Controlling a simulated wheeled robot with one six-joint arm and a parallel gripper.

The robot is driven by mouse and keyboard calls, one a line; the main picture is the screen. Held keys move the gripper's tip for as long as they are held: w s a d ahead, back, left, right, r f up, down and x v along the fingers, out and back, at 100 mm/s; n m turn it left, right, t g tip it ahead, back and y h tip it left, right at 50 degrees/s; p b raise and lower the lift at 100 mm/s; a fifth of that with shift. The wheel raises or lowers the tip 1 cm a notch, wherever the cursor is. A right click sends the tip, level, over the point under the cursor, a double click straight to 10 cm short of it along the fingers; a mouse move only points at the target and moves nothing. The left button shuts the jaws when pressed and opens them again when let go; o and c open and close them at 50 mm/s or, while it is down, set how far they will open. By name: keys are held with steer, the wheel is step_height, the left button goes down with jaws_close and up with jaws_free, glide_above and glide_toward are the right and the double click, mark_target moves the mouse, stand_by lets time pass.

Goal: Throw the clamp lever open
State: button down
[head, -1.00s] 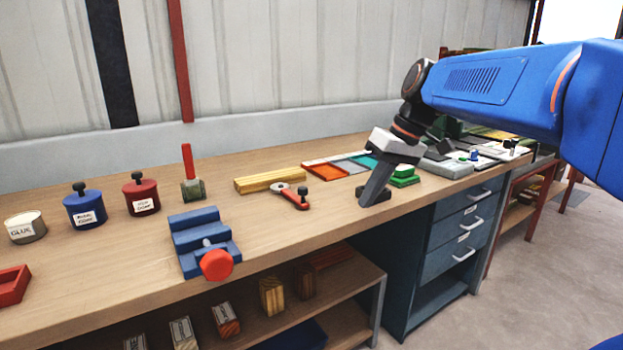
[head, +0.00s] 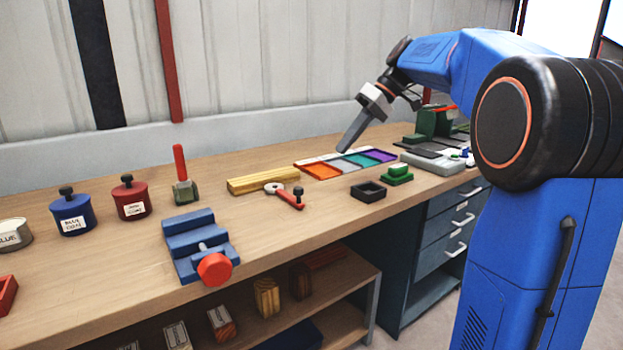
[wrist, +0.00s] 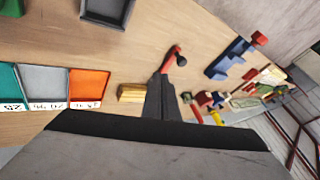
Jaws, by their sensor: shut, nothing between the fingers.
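An upright red lever (head: 179,158) stands on a small grey-green clamp base (head: 185,191) near the back of the bench, left of the middle in the head view. A second red-handled part (head: 289,197), with a grey ring and a dark knob, lies flat on the bench. It also shows in the wrist view (wrist: 171,61), just beyond the fingers. My gripper (head: 346,144) is shut and empty, raised above the bench behind the colored trays and well to the right of the upright lever. In the wrist view the fingers (wrist: 160,95) point toward the bench, touching nothing.
A blue vise (head: 192,240) with a red knob sits at the front edge. Blue (head: 73,215) and red (head: 130,201) pots stand left.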

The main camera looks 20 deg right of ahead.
steer(key=shift+a+f, duration=0.1)
steer(key=x, duration=1)
steer(key=shift+s+a, duration=0.3)
steer(key=shift+a, duration=0.25)
steer(key=shift+s+a, duration=0.35)
steer(key=shift+a, duration=0.2)
steer(key=shift+s+a, duration=0.35)
steer(key=shift+a, duration=0.25)
steer(key=shift+a, duration=0.1)
